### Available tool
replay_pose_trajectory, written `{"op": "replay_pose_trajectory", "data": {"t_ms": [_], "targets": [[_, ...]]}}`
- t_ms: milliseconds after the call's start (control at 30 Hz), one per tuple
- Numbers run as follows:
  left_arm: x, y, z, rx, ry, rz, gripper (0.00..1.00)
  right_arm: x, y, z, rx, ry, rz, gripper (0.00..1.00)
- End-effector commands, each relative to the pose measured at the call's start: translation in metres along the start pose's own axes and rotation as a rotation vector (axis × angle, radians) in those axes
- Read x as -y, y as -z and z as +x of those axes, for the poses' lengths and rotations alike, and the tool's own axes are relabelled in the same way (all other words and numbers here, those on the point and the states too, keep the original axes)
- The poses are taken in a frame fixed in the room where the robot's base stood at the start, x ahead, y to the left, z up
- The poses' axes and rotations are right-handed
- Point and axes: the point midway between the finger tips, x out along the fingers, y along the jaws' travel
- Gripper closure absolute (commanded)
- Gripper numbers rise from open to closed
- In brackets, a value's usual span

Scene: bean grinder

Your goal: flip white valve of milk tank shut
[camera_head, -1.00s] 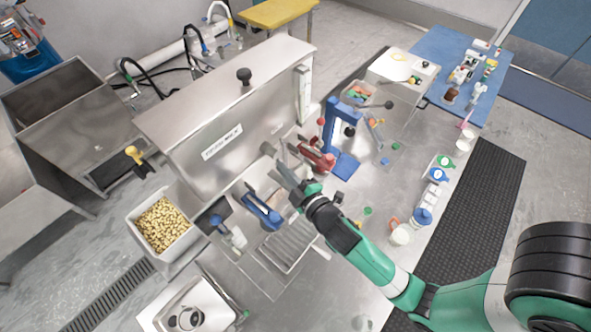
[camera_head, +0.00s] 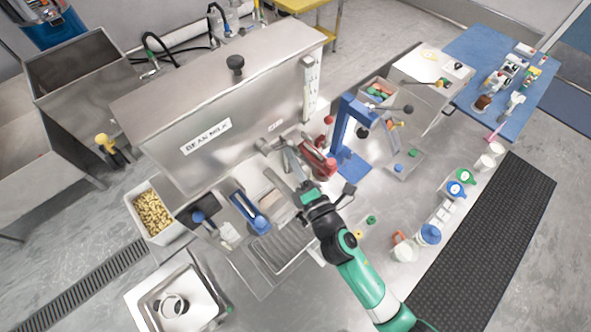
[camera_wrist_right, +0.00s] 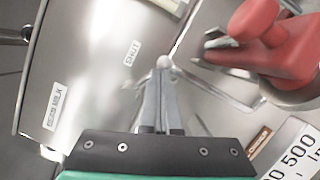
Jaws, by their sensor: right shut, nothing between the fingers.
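The milk tank (camera_head: 160,105) is a large steel box at the centre left in the head view, with a "BEAN MILK" label on its front; its front also shows in the wrist view (camera_wrist_right: 95,45). A "SHUT" label (camera_wrist_right: 131,52) is on that front. A pale rounded valve end (camera_wrist_right: 164,62) shows right at my fingertips in the wrist view; its lever is largely hidden. My right gripper (camera_head: 278,166) is shut and empty, low against the tank front; its fingers (camera_wrist_right: 161,75) lie together beside the valve. I cannot tell whether they touch it. My left gripper is out of view.
A red device (camera_head: 318,160) stands close right of the gripper, with a blue press (camera_head: 345,130) behind it. A blue-handled tool (camera_head: 250,212) and a grooved drain tray (camera_head: 283,245) are in front. A bean bin (camera_head: 153,213) is at the left.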

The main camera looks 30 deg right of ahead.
Motion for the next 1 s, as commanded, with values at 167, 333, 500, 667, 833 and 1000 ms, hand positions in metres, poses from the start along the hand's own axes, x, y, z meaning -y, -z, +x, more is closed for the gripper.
{"op": "replay_pose_trajectory", "data": {"t_ms": [167,333,500,667,833,1000], "targets": [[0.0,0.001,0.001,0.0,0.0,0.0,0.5,-0.007,0.002,0.004,-0.011,-0.044,-0.123,1.0],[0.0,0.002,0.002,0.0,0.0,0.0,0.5,-0.011,0.001,0.005,-0.014,-0.058,-0.156,1.0],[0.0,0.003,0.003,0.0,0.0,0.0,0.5,-0.013,-0.001,0.005,-0.013,-0.058,-0.155,1.0],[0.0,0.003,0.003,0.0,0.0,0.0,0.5,-0.014,-0.001,0.005,-0.013,-0.058,-0.154,1.0],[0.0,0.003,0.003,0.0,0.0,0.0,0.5,-0.014,-0.002,0.005,-0.012,-0.057,-0.154,1.0],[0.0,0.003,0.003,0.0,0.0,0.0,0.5,-0.014,-0.002,0.005,-0.012,-0.057,-0.153,1.0]]}}
